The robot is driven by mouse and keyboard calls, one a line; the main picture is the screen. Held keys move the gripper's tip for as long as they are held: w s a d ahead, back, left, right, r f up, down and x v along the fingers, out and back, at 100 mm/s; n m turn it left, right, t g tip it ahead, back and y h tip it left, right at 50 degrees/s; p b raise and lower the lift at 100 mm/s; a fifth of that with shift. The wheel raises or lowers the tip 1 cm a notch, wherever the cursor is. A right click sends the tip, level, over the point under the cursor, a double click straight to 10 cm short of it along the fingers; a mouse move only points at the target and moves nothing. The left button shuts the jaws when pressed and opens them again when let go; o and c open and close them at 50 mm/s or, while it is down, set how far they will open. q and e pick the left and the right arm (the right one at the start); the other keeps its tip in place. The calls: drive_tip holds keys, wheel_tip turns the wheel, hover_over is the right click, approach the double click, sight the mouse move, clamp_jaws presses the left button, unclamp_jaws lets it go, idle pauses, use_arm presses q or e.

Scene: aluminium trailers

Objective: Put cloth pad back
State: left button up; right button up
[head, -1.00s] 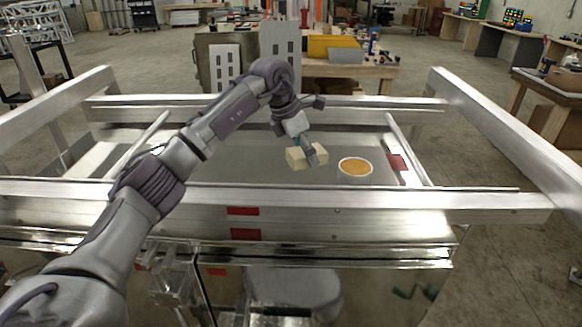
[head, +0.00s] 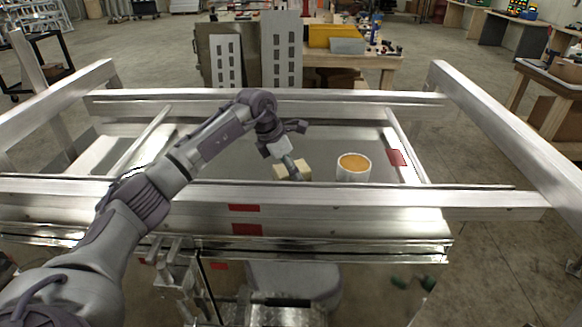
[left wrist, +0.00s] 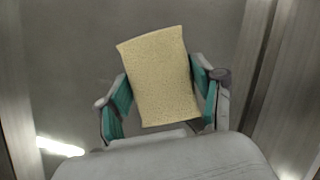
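The cloth pad (head: 305,169) is a pale yellow, sponge-like block over the grey trailer bed, left of a white tub. In the left wrist view the pad (left wrist: 160,78) lies slightly tilted between the teal-lined fingers. My left gripper (head: 290,172) reaches down over the front beam of the trailer and is shut on the pad, with one finger hiding part of it in the head view. The fingers also show in the left wrist view (left wrist: 162,98), against the pad's two sides. Whether the pad touches the bed is hard to tell. My right gripper is not in view.
The white tub (head: 354,175) with orange contents stands on the bed, right of the pad. The front beam (head: 350,200), side rails (head: 500,120) and rear beam (head: 380,100) frame the bed.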

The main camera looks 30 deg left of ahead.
use_arm(q)
drive_tip(key=o, duration=0.5)
drive_tip(key=shift+c, duration=0.2)
drive_tip(key=shift+r, duration=0.15)
drive_tip(key=shift+a+r, duration=0.15)
drive_tip(key=shift+r, duration=0.05)
drive_tip(key=b+v, duration=0.2)
drive_tip(key=v, duration=0.9)
drive_tip(key=shift+s+r, duration=0.15)
drive_tip(key=shift+r, duration=0.05)
